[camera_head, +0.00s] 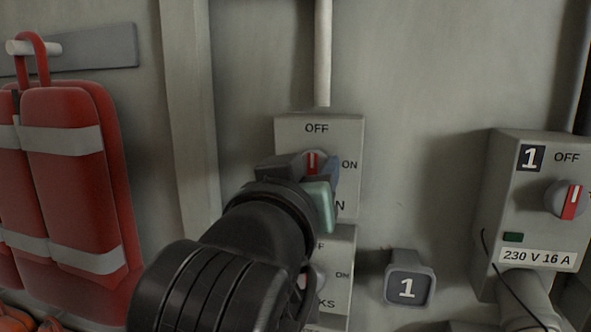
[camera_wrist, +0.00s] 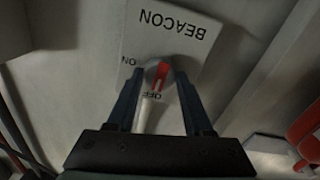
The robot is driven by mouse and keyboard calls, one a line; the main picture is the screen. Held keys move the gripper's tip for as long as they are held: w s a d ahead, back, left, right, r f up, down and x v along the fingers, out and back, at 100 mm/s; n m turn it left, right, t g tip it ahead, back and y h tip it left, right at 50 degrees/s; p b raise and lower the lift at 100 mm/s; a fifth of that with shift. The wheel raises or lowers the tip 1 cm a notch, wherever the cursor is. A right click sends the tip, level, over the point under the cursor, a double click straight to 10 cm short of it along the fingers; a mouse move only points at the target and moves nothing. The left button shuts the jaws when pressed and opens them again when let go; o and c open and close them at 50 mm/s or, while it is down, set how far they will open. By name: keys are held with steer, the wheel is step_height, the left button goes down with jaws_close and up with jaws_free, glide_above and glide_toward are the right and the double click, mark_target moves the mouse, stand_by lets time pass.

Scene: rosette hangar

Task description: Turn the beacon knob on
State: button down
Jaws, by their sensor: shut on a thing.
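The beacon knob (camera_head: 313,160) is a grey round knob with a red pointer on the upper grey switch box (camera_head: 341,133). In the wrist view, the knob (camera_wrist: 158,75) sits under the upside-down word BEACON, and its red pointer lies toward OFF. In the head view the pointer stands about upright, toward OFF, with ON to the right. My gripper (camera_wrist: 160,76) is shut on the knob, one dark finger on each side. In the head view my gripper (camera_head: 314,175) hides the knob's lower part and much of the BEACON label.
A second switch box (camera_head: 343,260) sits directly below, partly behind my arm. Red padded bags (camera_head: 65,175) hang at the left. A conduit (camera_head: 323,50) rises above the beacon box.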

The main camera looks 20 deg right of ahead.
steer(key=shift+f+m, duration=0.1)
steer(key=shift+m, duration=0.3)
steer(key=m+b, duration=0.2)
steer(key=m, duration=0.1)
steer(key=shift+f, duration=0.1)
steer(key=m+b, duration=0.3)
steer(key=m, duration=0.2)
steer(key=shift+b, duration=0.4)
steer(key=m+b, duration=0.2)
steer(key=m, duration=0.3)
steer(key=shift+m+b, duration=0.3)
steer(key=shift+b, duration=0.05)
steer(key=shift+d+m+b, duration=0.1)
steer(key=shift+m+b, duration=0.5)
steer(key=shift+m, duration=1.1)
steer(key=shift+c, duration=1.5)
jaws_free()
